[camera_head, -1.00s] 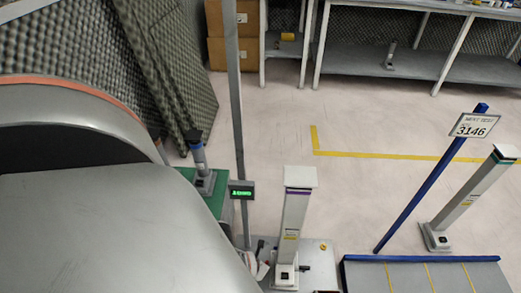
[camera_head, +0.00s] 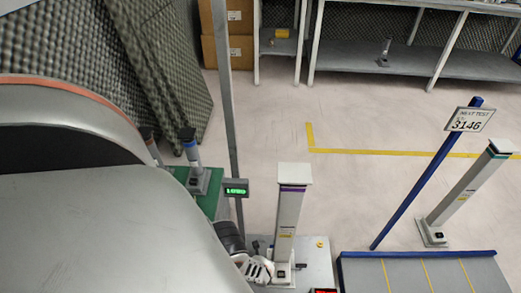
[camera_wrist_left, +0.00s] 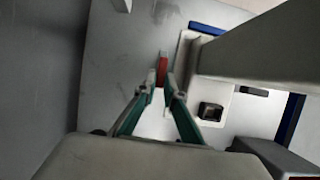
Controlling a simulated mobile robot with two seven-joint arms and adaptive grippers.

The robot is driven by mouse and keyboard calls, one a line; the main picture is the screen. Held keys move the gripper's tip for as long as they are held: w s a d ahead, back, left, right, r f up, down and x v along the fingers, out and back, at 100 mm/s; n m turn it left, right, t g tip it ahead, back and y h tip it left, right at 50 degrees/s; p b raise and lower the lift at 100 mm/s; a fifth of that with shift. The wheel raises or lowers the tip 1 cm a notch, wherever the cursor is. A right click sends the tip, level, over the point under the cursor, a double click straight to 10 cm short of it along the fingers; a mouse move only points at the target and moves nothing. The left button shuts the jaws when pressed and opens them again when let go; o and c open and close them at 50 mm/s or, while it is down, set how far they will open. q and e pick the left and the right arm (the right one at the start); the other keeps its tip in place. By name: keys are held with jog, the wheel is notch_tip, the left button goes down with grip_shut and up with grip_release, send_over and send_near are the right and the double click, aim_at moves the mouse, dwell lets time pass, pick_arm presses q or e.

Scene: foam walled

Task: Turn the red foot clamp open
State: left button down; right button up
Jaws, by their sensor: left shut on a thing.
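The red foot clamp (camera_wrist_left: 162,71) shows in the left wrist view as a small upright red piece beside the foot of a pale post. My left gripper (camera_wrist_left: 161,84) has its green-edged fingertips closed on the near end of this clamp. In the head view my left gripper (camera_head: 264,270) is low at the left side of the foot of the purple-banded post (camera_head: 289,215). The red clamp cannot be made out there. The post stands upright on a grey plate (camera_head: 318,262). My right gripper is in neither view.
A green-lit display (camera_head: 236,188) and a grey pole (camera_head: 228,110) stand left of the post. A green stand (camera_head: 210,203) holds another device behind. A blue-edged grey platform (camera_head: 410,275) lies at the right. A dark knob (camera_head: 300,266) sits right of the post's foot.

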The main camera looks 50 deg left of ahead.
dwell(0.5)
pick_arm(q)
jog(key=c, duration=2.1)
grip_release()
jog(key=shift+c, duration=0.2)
